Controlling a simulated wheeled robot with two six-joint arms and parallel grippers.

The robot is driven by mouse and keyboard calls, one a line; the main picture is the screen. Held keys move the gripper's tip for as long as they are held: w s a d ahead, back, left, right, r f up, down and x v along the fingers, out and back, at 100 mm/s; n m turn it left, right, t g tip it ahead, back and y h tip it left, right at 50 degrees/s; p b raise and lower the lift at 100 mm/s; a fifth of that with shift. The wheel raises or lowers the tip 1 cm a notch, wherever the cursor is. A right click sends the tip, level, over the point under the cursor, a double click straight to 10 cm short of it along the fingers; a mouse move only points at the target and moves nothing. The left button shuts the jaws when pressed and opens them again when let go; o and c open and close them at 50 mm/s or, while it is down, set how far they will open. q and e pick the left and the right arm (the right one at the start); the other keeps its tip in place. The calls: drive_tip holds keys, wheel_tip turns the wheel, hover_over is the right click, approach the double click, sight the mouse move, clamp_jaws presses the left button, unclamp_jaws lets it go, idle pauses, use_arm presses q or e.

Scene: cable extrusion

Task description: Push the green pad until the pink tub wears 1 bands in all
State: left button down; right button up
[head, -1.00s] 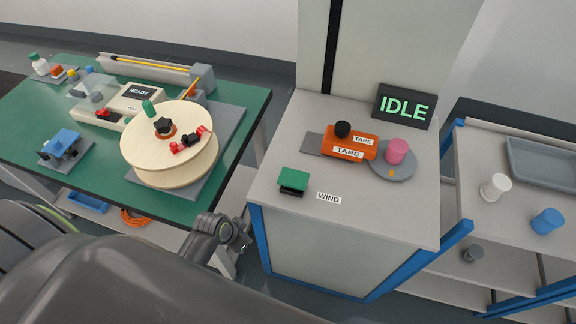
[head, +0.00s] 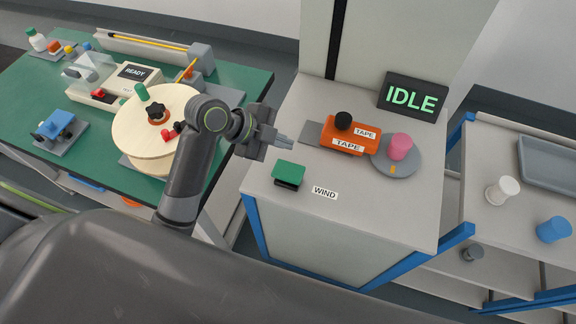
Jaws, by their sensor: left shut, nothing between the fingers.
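The green pad (head: 289,171) sits on a dark base near the front left of the grey cabinet top, beside the WIND label (head: 324,192). The pink tub (head: 401,146) stands upright on a round grey turntable (head: 385,168) with a small orange mark at its front. I see no band on the tub. The orange TAPE unit (head: 345,140) with a black knob is left of the tub. The sign (head: 411,97) behind reads IDLE. My left gripper (head: 288,143) is shut and empty, above and behind the pad, apart from it. My right gripper is out of view.
A green bench (head: 30,100) on the left holds a wooden reel (head: 140,125), a READY device (head: 128,83) and a blue clamp (head: 62,126). A shelf on the right holds a white tub (head: 502,190), a blue tub (head: 553,229) and a grey tray (head: 550,165).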

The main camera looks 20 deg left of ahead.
use_arm(q)
drive_tip(key=shift+d+r, duration=0.1)
drive_tip(key=shift+r, duration=0.15)
drive_tip(key=b, duration=0.7)
hover_over(297, 168)
drive_tip(key=s+a, duration=0.2)
drive_tip(key=a, duration=0.1)
wheel_tip(297, 168, down, 8)
drive_tip(key=shift+r, duration=0.1)
drive_tip(key=shift+f+b, duration=0.3)
drive_tip(key=shift+f, duration=0.25)
drive_tip(key=shift+f, duration=0.1)
idle(0.9)
drive_tip(key=shift+f+b, duration=0.3)
